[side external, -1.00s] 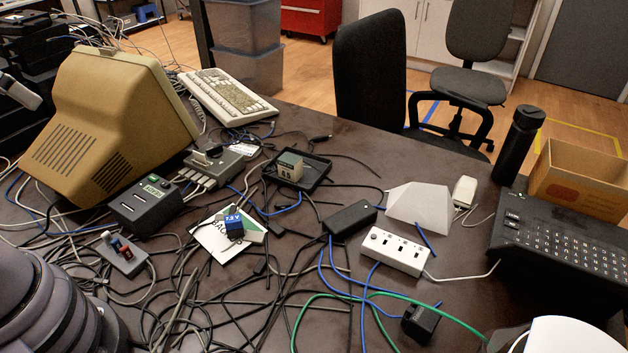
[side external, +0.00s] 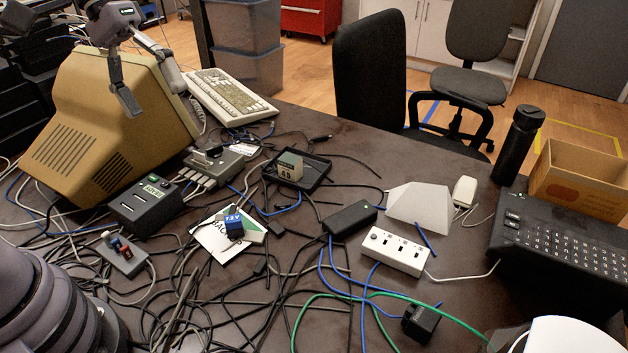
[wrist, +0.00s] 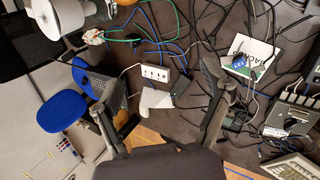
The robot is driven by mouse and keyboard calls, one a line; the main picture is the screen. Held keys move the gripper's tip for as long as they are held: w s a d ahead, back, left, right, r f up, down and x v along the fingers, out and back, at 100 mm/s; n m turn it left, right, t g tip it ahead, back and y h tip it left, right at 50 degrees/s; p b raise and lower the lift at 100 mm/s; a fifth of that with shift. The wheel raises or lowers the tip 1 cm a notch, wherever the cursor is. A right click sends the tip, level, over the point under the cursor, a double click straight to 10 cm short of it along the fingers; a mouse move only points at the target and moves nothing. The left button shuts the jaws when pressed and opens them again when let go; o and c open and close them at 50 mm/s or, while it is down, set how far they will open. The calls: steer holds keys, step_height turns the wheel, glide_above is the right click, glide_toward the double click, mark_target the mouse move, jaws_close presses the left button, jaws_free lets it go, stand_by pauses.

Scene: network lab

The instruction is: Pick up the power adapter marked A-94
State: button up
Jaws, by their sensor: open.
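No A-94 marking is readable in either view. A black power brick (side external: 350,218) lies among cables at mid-table, left of the white power strip; it also shows in the wrist view (wrist: 187,88). A smaller black plug-type adapter (side external: 421,323) lies at the front right beside a green cable. My gripper (side external: 152,92) is open and empty, high over the beige monitor, away from both adapters.
The beige monitor (side external: 110,125) stands tall at the left. The white power strip (side external: 396,251), a pale angular block (side external: 420,207), a black bottle (side external: 520,143) and a black keyboard unit (side external: 560,245) occupy the right. Tangled cables cover the middle and front left.

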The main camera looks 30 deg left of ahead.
mark_target(415, 310)
steer(key=w+d+f+n+g+h, duration=0.35)
steer(key=w+d+f, duration=0.3)
steer(key=d, duration=0.35)
steer(key=w+d+f+n+g+h, duration=0.2)
steer(key=w+d+f+n+h, duration=0.25)
steer(key=d+f, duration=0.45)
steer(key=w+d+f+n+t+h, duration=0.1)
steer(key=d+f+n, duration=0.1)
steer(key=f, duration=0.5)
steer(key=w+d+f+n+t+h, duration=0.1)
steer(key=d+f+n, duration=0.1)
steer(key=f, duration=0.5)
steer(key=d+f+n+t+h, duration=0.1)
steer(key=d+f+h, duration=0.1)
steer(key=f, duration=0.6)
steer(key=shift+w+d+n+t, duration=0.25)
steer(key=shift+w+d+n, duration=0.15)
steer(key=shift+d, duration=0.15)
steer(key=d, duration=0.5)
steer(key=s+d, duration=0.1)
steer(key=d, duration=0.1)
steer(key=shift+d, duration=0.25)
steer(key=shift+c, duration=0.2)
steer(key=c, duration=1.2)
steer(key=shift+r, duration=0.1)
steer(key=shift+c, duration=0.4)
